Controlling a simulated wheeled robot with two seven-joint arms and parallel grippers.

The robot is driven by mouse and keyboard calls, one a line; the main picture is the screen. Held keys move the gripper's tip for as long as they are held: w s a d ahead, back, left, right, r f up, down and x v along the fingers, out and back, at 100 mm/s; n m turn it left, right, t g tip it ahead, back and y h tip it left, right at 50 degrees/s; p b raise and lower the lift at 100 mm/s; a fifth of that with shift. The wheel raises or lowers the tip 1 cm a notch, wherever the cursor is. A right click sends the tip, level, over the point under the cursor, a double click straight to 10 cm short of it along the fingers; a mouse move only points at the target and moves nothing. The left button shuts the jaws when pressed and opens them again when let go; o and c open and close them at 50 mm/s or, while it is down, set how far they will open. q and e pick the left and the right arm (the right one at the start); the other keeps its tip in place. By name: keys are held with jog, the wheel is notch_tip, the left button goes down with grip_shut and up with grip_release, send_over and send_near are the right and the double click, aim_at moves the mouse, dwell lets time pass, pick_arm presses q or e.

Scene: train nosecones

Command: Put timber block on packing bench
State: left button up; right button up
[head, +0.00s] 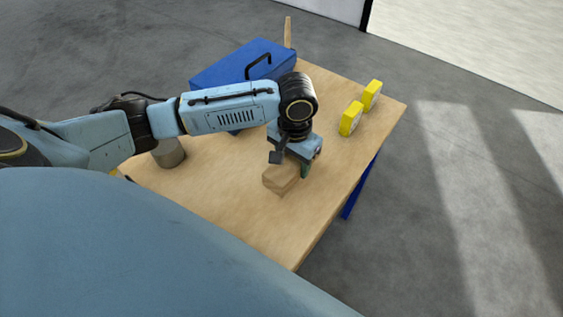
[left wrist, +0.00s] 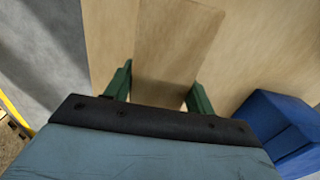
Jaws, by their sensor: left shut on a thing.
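The timber block (head: 281,179) is a small brown wooden piece at the middle of the packing bench (head: 225,190), a light wooden table top. My left gripper (head: 290,170) is above the bench and shut on the block. In the left wrist view the block (left wrist: 175,45) lies between the two green fingers of the left gripper (left wrist: 158,90). I cannot tell whether the block's underside touches the bench. My right gripper is not in view.
A blue toolbox (head: 240,62) with a black handle stands at the back left of the bench. Two yellow objects (head: 351,118) stand near the right edge. A grey cylinder (head: 168,153) stands at the left. The front of the bench is clear.

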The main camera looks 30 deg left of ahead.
pick_arm(q)
notch_tip(320, 180, down, 7)
jog(key=shift+r+b, duration=0.2)
jog(key=shift+b, duration=0.15)
jog(key=o, duration=1.1)
jog(key=shift+f, duration=0.15)
notch_tip(320, 180, up, 12)
jog(key=shift+r+p, duration=0.2)
jog(key=shift+p, duration=0.6)
